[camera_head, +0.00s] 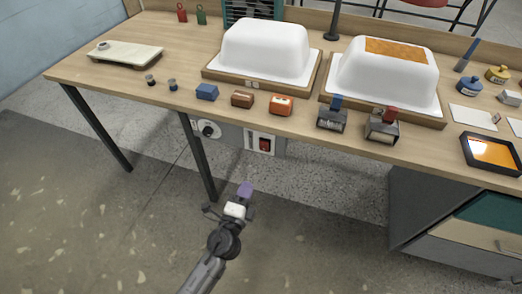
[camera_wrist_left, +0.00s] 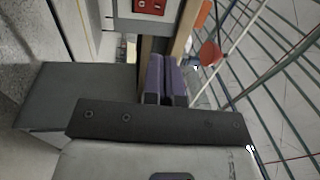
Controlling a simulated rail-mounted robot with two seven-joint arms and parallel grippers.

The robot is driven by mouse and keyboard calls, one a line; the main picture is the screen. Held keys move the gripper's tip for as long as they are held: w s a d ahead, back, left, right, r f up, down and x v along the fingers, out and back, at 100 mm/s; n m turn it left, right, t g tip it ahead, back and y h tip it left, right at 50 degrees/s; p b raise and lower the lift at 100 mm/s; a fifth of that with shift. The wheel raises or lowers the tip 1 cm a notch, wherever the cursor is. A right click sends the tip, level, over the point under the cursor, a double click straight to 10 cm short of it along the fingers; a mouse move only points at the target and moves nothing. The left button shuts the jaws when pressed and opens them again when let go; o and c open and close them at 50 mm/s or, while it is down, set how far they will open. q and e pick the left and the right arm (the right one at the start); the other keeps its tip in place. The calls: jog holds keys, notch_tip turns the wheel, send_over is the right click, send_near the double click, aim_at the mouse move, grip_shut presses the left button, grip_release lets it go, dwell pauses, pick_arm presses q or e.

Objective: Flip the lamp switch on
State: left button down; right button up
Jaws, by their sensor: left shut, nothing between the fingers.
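A red rocker switch (camera_head: 265,144) sits on a pale panel (camera_head: 248,139) below the table's front edge. A red switch (camera_wrist_left: 149,5) on a light plate also shows at the top of the left wrist view, partly cut off by the frame. My left gripper (camera_head: 245,188), with purple fingers, is below and slightly left of the switch in the head view, apart from it. In the left wrist view its fingers (camera_wrist_left: 162,62) are together with nothing between them, pointing toward the plate. Which way the rocker is set is too small to tell. My right gripper is not in view.
A round dial (camera_head: 208,129) is left of the switch on the panel. A dark table leg (camera_head: 203,160) stands left of my gripper. The wooden table (camera_head: 130,84) above carries two white tub shells (camera_head: 265,50) and small blocks and stamps. A drawer cabinet (camera_head: 440,215) stands right.

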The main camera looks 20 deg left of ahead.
aim_at(263, 144)
pick_arm(q)
jog(key=w, duration=0.4)
jog(key=w+r+b, duration=0.1)
jog(key=w, duration=0.4)
jog(key=w+r+b, duration=0.1)
jog(key=w, duration=0.4)
jog(key=shift+a, duration=0.25)
jog(key=shift+s, duration=0.1)
